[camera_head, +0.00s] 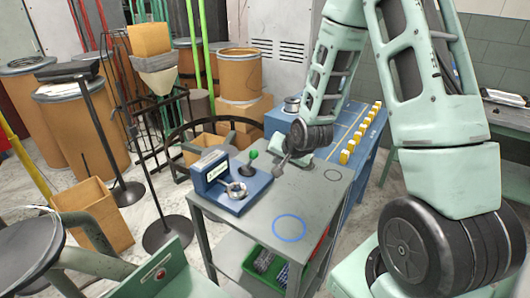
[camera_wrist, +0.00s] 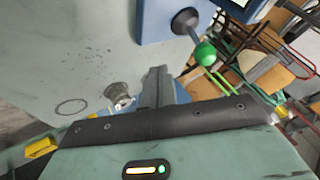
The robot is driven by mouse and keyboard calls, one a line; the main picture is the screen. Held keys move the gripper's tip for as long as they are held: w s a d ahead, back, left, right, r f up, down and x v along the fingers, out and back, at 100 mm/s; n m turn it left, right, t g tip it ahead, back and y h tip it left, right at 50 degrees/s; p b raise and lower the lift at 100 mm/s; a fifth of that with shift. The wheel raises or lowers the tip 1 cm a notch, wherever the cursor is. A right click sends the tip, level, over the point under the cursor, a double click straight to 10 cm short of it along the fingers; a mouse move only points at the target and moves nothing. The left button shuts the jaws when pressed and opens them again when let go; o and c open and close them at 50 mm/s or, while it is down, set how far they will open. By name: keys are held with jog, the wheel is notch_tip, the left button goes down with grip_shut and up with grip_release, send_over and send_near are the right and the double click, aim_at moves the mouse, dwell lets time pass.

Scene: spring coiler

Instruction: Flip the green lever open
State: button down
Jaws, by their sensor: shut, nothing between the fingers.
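The green lever is a short dark stem with a green ball knob (camera_head: 253,154) on the blue device (camera_head: 213,172) on the grey table. In the wrist view the green knob (camera_wrist: 205,54) is at top centre right, its stem running up to the blue housing (camera_wrist: 157,22). My gripper (camera_head: 278,172) is just right of the lever, low over the table, with a visible gap to the knob. In the wrist view my gripper (camera_wrist: 158,75) is shut and empty, its fingertips left of and below the knob.
The blue device has a metal ring (camera_head: 236,190) in front. The grey tabletop (camera_head: 260,205) is clear around a painted blue circle (camera_head: 289,228). A blue table (camera_head: 350,125) with several yellow blocks stands behind to the right. Brown drums (camera_head: 239,75) stand at the back.

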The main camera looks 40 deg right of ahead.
jog(key=shift+w+a+p, duration=0.3)
jog(key=shift+w+a, duration=0.05)
jog(key=shift+w, duration=0.35)
jog(key=shift+w+a+p, duration=0.3)
jog(key=shift+w, duration=0.35)
jog(key=shift+w+a+p, duration=0.3)
jog(key=shift+w+a, duration=0.05)
jog(key=shift+w, duration=0.35)
jog(key=shift+r, duration=0.1)
